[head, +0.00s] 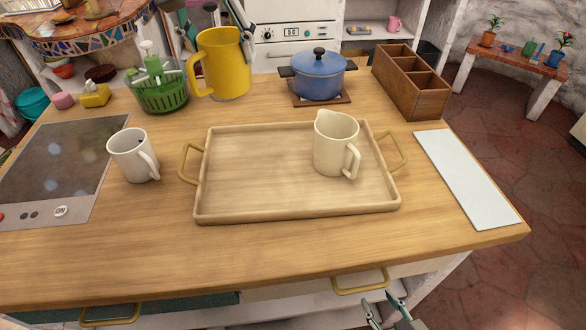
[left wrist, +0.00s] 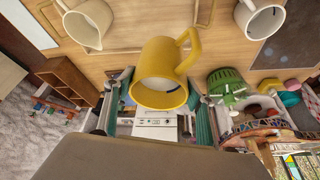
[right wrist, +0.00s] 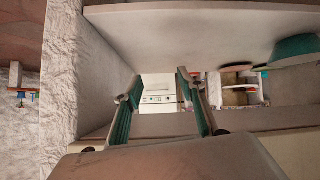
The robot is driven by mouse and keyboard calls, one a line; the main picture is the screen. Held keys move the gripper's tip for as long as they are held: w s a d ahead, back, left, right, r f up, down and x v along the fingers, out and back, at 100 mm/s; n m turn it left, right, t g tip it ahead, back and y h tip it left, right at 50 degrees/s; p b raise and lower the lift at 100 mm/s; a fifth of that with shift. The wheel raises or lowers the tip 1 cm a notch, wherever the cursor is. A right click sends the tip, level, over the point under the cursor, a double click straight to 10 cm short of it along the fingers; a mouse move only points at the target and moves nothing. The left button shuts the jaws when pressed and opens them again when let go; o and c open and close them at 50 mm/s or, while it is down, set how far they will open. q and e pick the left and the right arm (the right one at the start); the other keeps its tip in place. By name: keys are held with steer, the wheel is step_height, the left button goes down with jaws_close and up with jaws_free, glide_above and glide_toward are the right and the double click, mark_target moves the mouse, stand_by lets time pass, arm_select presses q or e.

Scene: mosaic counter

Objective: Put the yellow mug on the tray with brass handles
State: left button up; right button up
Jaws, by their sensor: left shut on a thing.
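The yellow mug (head: 222,65) is at the back of the counter with its handle to the left. My left gripper (head: 212,20) is shut on it from the far side; the mug also fills the middle of the left wrist view (left wrist: 160,82) between my fingers. Whether its base touches the counter is hard to tell. The wooden tray (head: 250,180) with brass handles lies mid-counter, nearer the front than the mug. A cream jug (head: 335,145) stands on its right part. My right gripper (head: 390,312) is open and empty below the counter's front edge.
A white mug (head: 133,155) stands left of the tray, beside the cooktop (head: 55,165). A green basket (head: 160,92) is left of the yellow mug; a blue pot (head: 318,78) and wooden box (head: 412,85) are to its right. The tray's left and middle are clear.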

arm_select(q)
steer(key=shift+w+d+r+m, duration=0.1)
steer(key=shift+d+r+m, duration=0.15)
steer(key=shift+d, duration=0.2)
steer(key=shift+w+d+r+m, duration=0.15)
steer(key=shift+d+m, duration=0.1)
steer(key=shift+d, duration=0.2)
steer(key=shift+d+f+h+b, duration=0.2)
steer(key=shift+h+b, duration=0.1)
steer(key=shift+b, duration=0.05)
steer(key=shift+f+b, duration=1.5)
steer(key=shift+f, duration=8.05)
arm_select(e)
steer(key=shift+s+d+f, duration=0.1)
steer(key=shift+s+f, duration=0.1)
steer(key=shift+f, duration=0.65)
steer(key=shift+s+f, duration=0.15)
steer(key=shift+f, duration=0.65)
arm_select(q)
steer(key=shift+f, duration=0.1)
steer(key=o, duration=1.5)
steer(key=shift+f, duration=0.15)
